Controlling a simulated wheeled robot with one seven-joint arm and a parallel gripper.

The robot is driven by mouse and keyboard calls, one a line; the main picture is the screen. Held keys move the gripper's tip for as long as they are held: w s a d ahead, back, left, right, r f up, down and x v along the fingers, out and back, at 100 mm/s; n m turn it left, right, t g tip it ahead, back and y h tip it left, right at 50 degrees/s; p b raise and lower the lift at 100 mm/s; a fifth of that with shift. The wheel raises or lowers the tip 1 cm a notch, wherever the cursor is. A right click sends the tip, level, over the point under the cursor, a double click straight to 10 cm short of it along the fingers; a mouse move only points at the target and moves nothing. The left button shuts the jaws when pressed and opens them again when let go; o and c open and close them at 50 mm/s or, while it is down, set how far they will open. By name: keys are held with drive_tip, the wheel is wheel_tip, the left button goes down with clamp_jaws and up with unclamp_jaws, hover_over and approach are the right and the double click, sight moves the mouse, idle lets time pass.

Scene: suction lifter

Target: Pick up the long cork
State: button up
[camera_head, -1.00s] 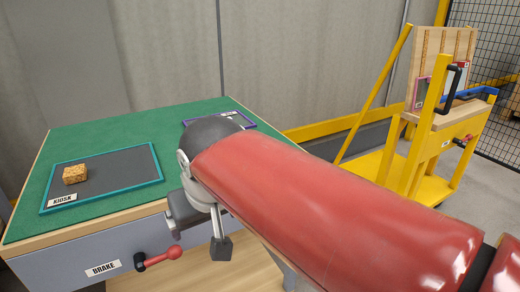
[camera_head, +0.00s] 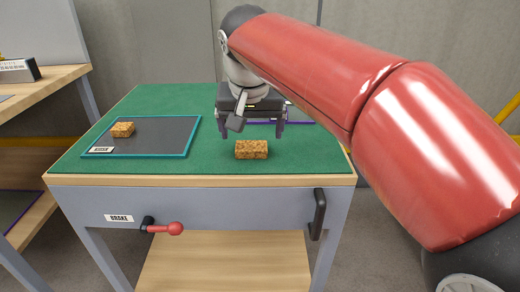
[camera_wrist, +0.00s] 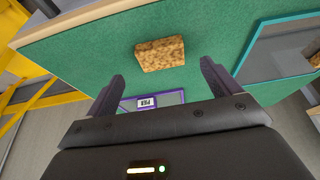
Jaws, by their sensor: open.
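A long brown cork block (camera_head: 251,149) lies on the green table top near its front edge. In the wrist view the long cork (camera_wrist: 160,53) lies just beyond and between my fingertips, apart from them. My gripper (camera_head: 262,130) is open and empty behind the cork in the head view, partly covered by my arm. Its two spread fingers also show in the wrist view (camera_wrist: 162,75). A shorter cork block (camera_head: 122,130) lies on the teal-edged dark tray (camera_head: 165,150) labelled KIOSK, to the left.
A purple-edged tray (camera_head: 312,117) is partly hidden behind my gripper. The table front has a red-knobbed lever (camera_head: 165,228) labelled BRAKE and a black handle (camera_head: 318,213). Another wooden table (camera_head: 45,92) stands at left. Green surface around the long cork is clear.

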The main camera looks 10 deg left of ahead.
sight(251, 145)
drive_tip(key=x, duration=0.5)
drive_tip(key=shift+w+a+f, duration=0.1)
drive_tip(key=shift+a, duration=0.05)
drive_tip(key=c, duration=1.1)
drive_tip(key=shift+o, duration=0.2)
